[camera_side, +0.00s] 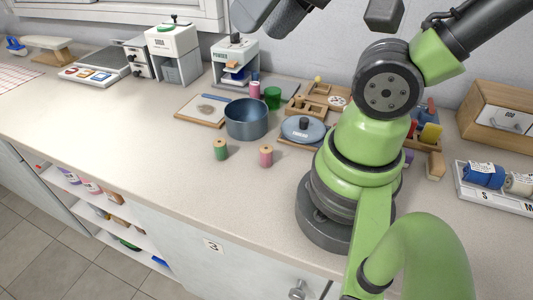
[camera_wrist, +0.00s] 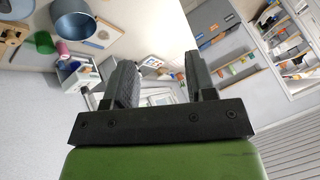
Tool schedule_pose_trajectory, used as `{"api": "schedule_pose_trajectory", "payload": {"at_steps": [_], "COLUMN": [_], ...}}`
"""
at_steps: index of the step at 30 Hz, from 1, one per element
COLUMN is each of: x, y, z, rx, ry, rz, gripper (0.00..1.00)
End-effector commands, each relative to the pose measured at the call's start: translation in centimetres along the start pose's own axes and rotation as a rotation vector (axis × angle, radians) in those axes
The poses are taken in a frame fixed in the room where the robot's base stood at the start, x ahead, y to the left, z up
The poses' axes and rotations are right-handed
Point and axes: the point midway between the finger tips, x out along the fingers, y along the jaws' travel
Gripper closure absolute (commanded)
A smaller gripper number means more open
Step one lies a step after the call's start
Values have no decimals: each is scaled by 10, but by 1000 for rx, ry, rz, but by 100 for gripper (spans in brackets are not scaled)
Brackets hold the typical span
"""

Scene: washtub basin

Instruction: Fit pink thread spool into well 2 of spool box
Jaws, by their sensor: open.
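My gripper (camera_wrist: 160,78) is open and empty in the wrist view, high above the counter and away from the spool. The side view does not show its fingertips clearly.
A blue pot (camera_side: 246,120) and a lidded blue-grey dish (camera_side: 303,131) stand behind the spools. A green cup (camera_side: 272,97) is behind the pot. Coloured blocks (camera_side: 430,133) sit right of my arm. The counter left of the green spool is clear.

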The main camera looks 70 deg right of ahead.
Motion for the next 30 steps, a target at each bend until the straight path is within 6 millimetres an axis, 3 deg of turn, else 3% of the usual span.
{"api": "schedule_pose_trajectory", "payload": {"at_steps": [7,9,19,23,30], "x": [0,0,4,23,87], "y": [0,0,2,13,60], "z": [0,0,-2,-9,-17], "rx": [0,0,-5,-37,-170], "ry": [0,0,-10,-60,-256], "rz": [0,0,13,79,240], "gripper": [49,39,39,39,39]}}
